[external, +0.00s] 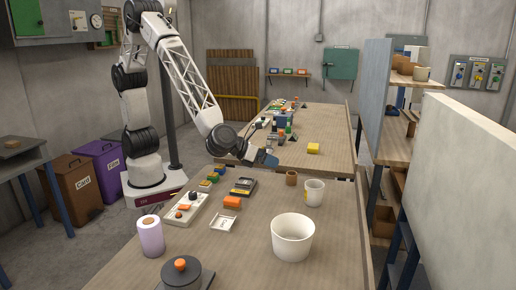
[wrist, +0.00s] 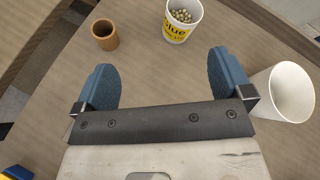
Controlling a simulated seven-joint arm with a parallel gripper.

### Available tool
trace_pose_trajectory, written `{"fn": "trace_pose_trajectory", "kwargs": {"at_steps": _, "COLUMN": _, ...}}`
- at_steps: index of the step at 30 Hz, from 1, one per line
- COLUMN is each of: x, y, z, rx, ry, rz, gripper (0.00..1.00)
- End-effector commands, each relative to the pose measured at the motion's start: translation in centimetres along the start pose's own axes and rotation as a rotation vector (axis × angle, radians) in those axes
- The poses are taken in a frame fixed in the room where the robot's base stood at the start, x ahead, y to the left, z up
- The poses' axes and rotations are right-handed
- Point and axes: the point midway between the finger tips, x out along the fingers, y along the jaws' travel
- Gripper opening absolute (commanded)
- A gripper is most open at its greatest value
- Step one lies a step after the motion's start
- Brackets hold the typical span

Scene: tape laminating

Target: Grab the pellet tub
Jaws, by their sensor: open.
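The pellet tub (wrist: 178,30) is a white cup with a yellow band of lettering, holding pale round pellets. In the wrist view it stands upright at the top, beyond my fingertips and apart from them. In the external view the tub (external: 314,193) stands on the near table (external: 245,255), right of my gripper (external: 269,159). The wrist view shows my gripper (wrist: 162,78) open, with two blue fingers wide apart and only tabletop between them.
A brown cup (wrist: 105,35) stands left of the tub in the wrist view. A larger empty white bucket (wrist: 284,92) is close to my right finger. In the external view, a white tray (external: 184,210), a tape roll (external: 150,236) and small blocks occupy the table's left side.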

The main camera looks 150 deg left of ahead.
Motion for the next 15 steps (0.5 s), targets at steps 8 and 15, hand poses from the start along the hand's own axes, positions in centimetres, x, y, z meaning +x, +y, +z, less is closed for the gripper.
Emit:
{"fn": "trace_pose_trajectory", "kwargs": {"at_steps": 8, "x": 8.8, "y": -1.2, "z": -4.1, "rx": 0.321, "ry": -0.038, "rz": -0.105, "gripper": 0.97}}
{"fn": "trace_pose_trajectory", "kwargs": {"at_steps": 15, "x": 11.9, "y": -1.4, "z": -6.0, "rx": 0.446, "ry": -0.049, "rz": -0.150, "gripper": 0.97}}
